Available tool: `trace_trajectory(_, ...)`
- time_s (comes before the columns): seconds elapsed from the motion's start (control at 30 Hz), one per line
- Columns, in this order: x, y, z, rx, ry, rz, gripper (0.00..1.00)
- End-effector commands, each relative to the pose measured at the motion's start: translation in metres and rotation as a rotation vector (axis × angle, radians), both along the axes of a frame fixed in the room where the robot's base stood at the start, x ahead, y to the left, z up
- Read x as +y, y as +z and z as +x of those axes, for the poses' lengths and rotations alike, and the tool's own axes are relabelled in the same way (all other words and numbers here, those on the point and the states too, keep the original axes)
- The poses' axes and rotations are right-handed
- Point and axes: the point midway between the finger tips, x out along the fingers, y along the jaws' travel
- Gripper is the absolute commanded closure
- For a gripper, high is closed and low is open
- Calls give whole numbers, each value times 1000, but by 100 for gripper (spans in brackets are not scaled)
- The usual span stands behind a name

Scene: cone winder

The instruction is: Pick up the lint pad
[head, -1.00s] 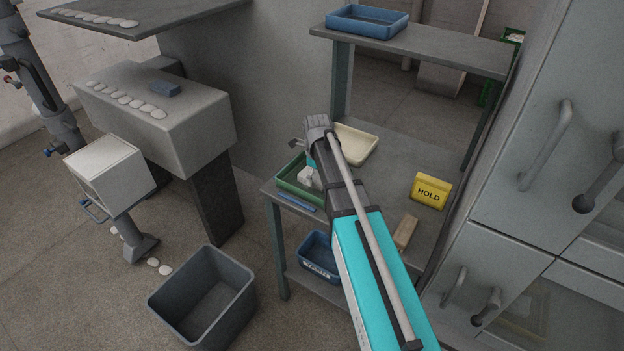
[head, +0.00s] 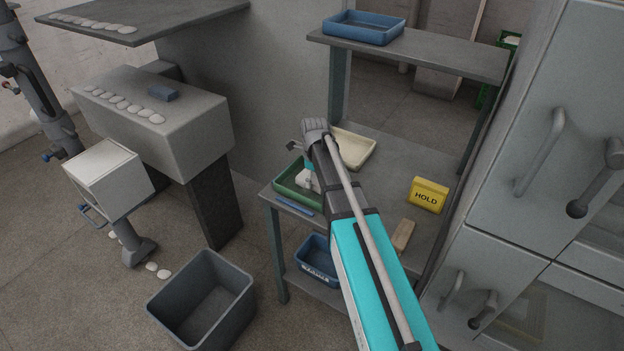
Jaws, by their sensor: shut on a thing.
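A whitish pad (head: 304,182), which I take for the lint pad, shows at the green tray (head: 287,201) on the lower bench. My gripper (head: 309,177) points down at that tray, largely hidden behind my own forearm and wrist. It is shut on the whitish pad, though the fingertips and the contact are too small and covered to see clearly. I cannot tell whether the pad still touches the tray floor.
A cream tray (head: 354,150), a yellow HOLD sign (head: 428,195), a wooden block (head: 403,235) and a blue strip (head: 294,204) are on the bench (head: 385,195). A raised shelf (head: 440,56) holds a blue tray (head: 363,28). Grey cabinets (head: 510,190) close off the right.

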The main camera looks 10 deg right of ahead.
Motion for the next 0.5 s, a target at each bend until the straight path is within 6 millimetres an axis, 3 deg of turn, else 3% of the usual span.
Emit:
trace_trajectory(0.27, 0, 28, 0, -1, 0, 1, 47)
trace_trajectory(0.5, -5, 57, -27, 0, 0, 0, 47)
